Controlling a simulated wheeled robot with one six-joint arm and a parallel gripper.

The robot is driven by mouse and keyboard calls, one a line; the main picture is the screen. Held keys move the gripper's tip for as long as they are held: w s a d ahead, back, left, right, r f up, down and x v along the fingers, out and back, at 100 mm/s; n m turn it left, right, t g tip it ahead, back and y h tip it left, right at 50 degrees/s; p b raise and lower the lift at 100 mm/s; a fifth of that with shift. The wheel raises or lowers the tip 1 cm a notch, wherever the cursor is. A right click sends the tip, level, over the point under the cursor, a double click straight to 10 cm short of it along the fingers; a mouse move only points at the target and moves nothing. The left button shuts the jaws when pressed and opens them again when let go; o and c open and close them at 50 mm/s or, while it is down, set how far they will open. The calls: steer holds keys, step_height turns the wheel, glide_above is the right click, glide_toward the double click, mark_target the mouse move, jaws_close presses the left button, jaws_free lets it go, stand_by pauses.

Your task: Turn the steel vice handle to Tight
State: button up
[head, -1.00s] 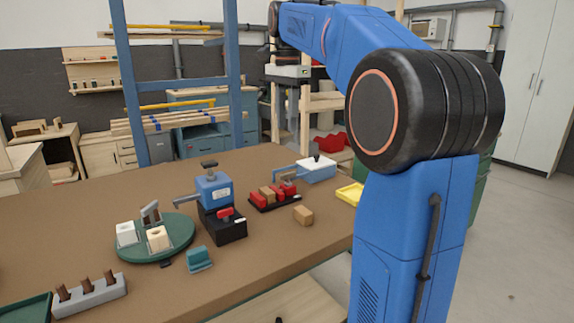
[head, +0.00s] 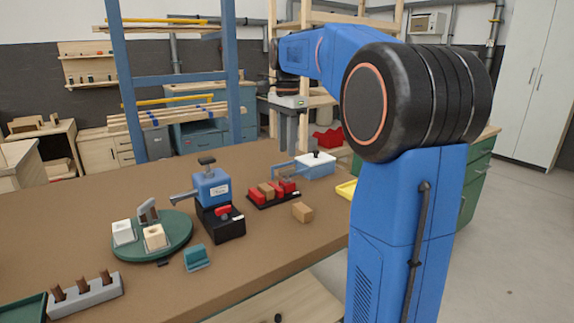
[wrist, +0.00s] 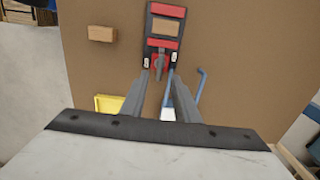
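The vice (head: 264,205) is a low black base with red jaws and a wooden block between them, on the brown workbench. It also shows in the wrist view (wrist: 165,10), at the top middle. Its steel handle (wrist: 159,70) is a small grey bar at the near red end in the wrist view; in the head view I cannot make it out clearly. My gripper (wrist: 160,62) is open and empty, its fingers on either side of the handle in the picture. In the head view my gripper (head: 290,130) hangs above and behind the vice, apart from it.
A white box with a blue handle (head: 318,165) stands close behind the vice. A loose wooden block (head: 302,212) and a yellow tray (head: 346,190) lie to the right. A blue and black device (head: 212,188) and a green turntable (head: 180,250) stand to the left.

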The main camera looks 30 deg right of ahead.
mark_target(287, 175)
step_height(287, 175, down, 7)
steer(key=shift+r, duration=0.2)
stand_by(0.3)
jaws_close()
